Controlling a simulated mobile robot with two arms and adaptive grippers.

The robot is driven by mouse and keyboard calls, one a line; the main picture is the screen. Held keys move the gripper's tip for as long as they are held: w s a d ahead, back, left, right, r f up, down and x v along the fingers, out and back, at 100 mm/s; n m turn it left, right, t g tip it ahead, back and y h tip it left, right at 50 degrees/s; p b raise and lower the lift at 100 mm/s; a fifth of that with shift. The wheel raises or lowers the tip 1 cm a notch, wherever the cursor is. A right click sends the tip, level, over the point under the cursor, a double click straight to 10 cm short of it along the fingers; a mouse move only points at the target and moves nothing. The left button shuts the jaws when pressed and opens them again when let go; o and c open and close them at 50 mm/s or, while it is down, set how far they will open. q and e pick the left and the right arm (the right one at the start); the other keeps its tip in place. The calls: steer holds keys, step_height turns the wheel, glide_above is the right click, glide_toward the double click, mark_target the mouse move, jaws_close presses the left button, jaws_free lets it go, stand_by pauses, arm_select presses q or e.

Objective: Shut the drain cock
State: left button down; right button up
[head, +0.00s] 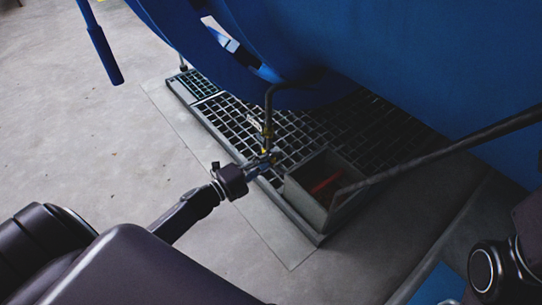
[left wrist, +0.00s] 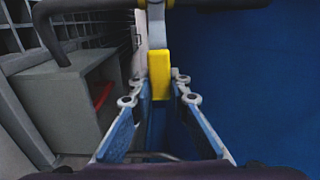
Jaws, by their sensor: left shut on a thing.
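The drain cock (head: 266,134) sits on a thin pipe that comes down from the blue vessel over the floor grating. Its yellow lever (left wrist: 160,74) stands between the fingers in the left wrist view. My left gripper (head: 269,158) reaches the cock from the lower left in the head view and is shut on the lever. In the left wrist view my left gripper (left wrist: 159,92) has one finger on each side of the lever. The cock's body is small in the head view, and its exact angle cannot be told. My right gripper is not in view.
A grey open box (head: 308,207) with a red thing (head: 325,184) inside stands on the grating (head: 215,112), close right of my left gripper. A dark bar (head: 440,153) slants down to the box. The blue vessel (head: 400,55) hangs overhead. The concrete floor (head: 75,140) at left is clear.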

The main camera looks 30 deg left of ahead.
arm_select(q)
steer(key=shift+s+f+m, duration=0.1)
steer(key=shift+f+m, duration=0.2)
steer(key=c, duration=1.8)
jaws_free()
steer(key=v, duration=1.2)
steer(key=shift+d, duration=0.1)
